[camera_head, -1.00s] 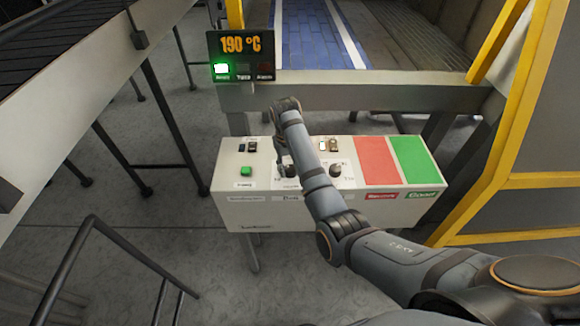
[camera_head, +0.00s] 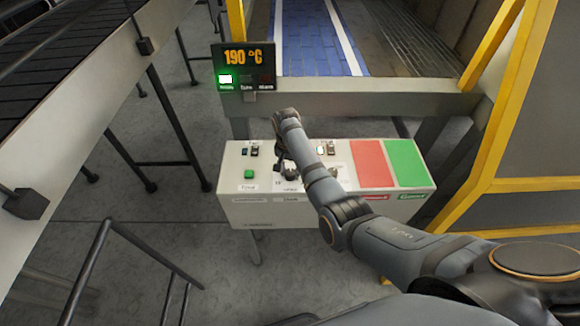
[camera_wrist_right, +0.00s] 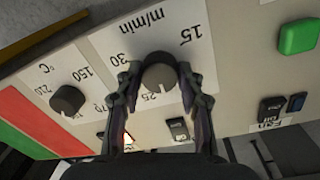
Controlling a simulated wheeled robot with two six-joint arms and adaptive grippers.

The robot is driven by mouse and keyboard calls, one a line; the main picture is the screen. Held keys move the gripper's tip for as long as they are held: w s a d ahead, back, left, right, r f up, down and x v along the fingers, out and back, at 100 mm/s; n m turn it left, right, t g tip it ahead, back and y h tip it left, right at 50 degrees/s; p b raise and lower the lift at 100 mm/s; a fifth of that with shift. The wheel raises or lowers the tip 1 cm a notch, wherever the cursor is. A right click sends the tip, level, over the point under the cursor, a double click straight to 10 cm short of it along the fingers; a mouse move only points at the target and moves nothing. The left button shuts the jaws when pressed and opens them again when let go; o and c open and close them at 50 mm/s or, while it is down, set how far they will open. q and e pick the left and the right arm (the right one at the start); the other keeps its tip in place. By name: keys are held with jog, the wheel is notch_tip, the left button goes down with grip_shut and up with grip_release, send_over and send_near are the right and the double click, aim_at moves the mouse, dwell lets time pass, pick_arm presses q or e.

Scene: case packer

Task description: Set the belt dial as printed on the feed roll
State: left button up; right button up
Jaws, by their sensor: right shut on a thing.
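The belt dial (camera_wrist_right: 158,75), a dark round knob on a white plate marked m/min, sits between the fingers of my right gripper (camera_wrist_right: 158,88). The gripper is shut on it. Around the dial I read 15, 25 and 30, upside down or tilted. Its exact pointer setting is hard to tell. In the head view my right gripper (camera_head: 286,164) is over the left dial of the control box (camera_head: 300,212), and the arm hides much of it. I cannot pick out the feed roll or its print. My left gripper is not in view.
The °C dial (camera_wrist_right: 68,100) is beside the belt dial. A green button (camera_head: 249,174) and small switches (camera_head: 249,149) are on the box's left, red (camera_head: 372,163) and green (camera_head: 407,162) panels on its right. A display (camera_head: 244,58) reads 190 °C. A yellow frame (camera_head: 490,150) stands at right.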

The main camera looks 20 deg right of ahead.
aim_at(289, 170)
jog(key=m+p, duration=0.1)
jog(key=m, duration=0.2)
jog(key=shift+r+m, duration=0.15)
jog(key=shift+m, duration=0.15)
jog(key=shift+w+m+p, duration=0.1)
jog(key=shift+m+p, duration=0.7)
jog(key=shift+m, duration=0.9)
jog(key=o, duration=1.2)
jog(key=r, duration=1.1)
jog(key=shift+w+r, duration=0.3)
jog(key=shift+r, duration=0.05)
